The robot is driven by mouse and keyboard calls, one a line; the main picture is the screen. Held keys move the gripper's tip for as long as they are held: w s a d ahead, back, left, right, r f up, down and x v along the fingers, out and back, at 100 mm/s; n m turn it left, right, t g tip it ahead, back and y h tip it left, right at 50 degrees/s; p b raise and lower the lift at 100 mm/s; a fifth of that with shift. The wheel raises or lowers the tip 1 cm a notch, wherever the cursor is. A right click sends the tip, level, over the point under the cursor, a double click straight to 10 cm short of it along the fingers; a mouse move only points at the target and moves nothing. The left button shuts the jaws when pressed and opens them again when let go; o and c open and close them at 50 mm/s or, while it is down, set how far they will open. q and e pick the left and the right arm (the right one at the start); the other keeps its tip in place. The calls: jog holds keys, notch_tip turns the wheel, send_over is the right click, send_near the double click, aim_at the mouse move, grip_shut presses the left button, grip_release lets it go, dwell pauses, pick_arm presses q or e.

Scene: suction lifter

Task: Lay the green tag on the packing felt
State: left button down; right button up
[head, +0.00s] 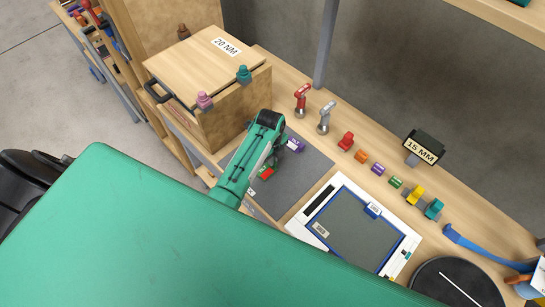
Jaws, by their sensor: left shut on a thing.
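The packing felt appears to be the dark grey mat (306,174) on the wooden bench. My left gripper (266,168) reaches over its left part, pointing down, and is shut on a small green and red piece (267,173), which I take to be the green tag. The arm hides part of it, and I cannot tell whether it touches the felt. A purple tag (295,145) with a white label lies on the felt just right of the gripper. My right gripper is not in view.
A wooden box (232,105) marked 20 NM stands left of the felt. A white-framed tray (296,229) lies to the right. Behind are red (302,98) and grey (325,117) fittings, a row of small coloured pieces including a green one (396,182), and a 15 MM sign (421,150).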

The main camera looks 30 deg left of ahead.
pick_arm(q)
jog(key=shift+f, duration=0.15)
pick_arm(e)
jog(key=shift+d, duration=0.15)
pick_arm(q)
jog(key=c, duration=1.5)
grip_release()
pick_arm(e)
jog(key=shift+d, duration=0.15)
